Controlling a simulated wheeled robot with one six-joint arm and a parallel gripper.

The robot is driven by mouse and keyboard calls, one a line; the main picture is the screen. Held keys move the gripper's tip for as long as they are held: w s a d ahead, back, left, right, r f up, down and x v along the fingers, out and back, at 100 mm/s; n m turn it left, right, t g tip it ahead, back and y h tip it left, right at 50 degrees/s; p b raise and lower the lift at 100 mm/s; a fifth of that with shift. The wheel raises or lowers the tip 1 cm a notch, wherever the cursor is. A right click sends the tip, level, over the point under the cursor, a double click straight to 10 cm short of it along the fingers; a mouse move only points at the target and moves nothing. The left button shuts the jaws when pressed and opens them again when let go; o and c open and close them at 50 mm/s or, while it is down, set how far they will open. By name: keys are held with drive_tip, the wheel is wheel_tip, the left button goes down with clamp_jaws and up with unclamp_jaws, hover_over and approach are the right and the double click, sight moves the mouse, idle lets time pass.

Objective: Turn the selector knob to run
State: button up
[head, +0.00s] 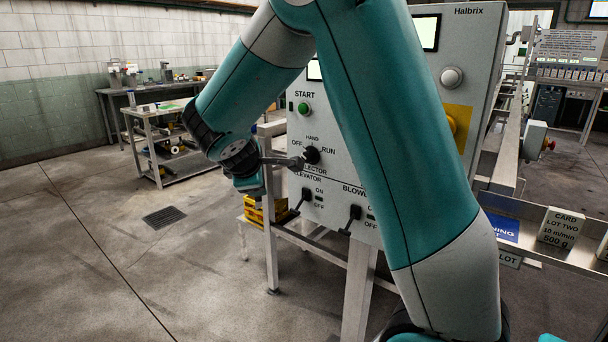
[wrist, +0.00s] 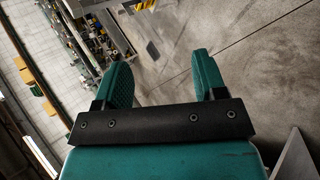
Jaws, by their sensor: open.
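The selector knob (head: 312,155) is a small black knob on the grey control panel (head: 390,190) in the head view. HAND is printed above it, OFF at its upper left and RUN at its right. A grey bar-like piece reaches its left side, and I cannot tell which position the knob points to. My wrist is just left of the knob in the head view, and my fingers are not clear there. In the wrist view my gripper (wrist: 163,72) is open, with two teal fingers apart and only floor between them. The knob does not show in the wrist view.
The green START button (head: 304,109) is above the knob. The elevator switch (head: 306,194) and blower switch (head: 354,212) are below it. A yellow crate (head: 254,215) stands by the panel's legs.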

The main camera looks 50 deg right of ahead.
drive_tip(key=w+d+n+h+b, duration=0.25)
drive_tip(key=d+h, duration=0.35)
drive_tip(key=d, duration=0.3)
drive_tip(key=p, duration=0.3)
approach(306, 158)
drive_tip(key=shift+n, duration=0.35)
drive_tip(key=x, duration=0.9)
drive_tip(key=shift+w+d, duration=0.1)
drive_tip(key=shift+d, duration=0.1)
drive_tip(key=shift+c, duration=0.3)
drive_tip(key=shift+b, duration=0.35)
drive_tip(key=c, duration=0.9)
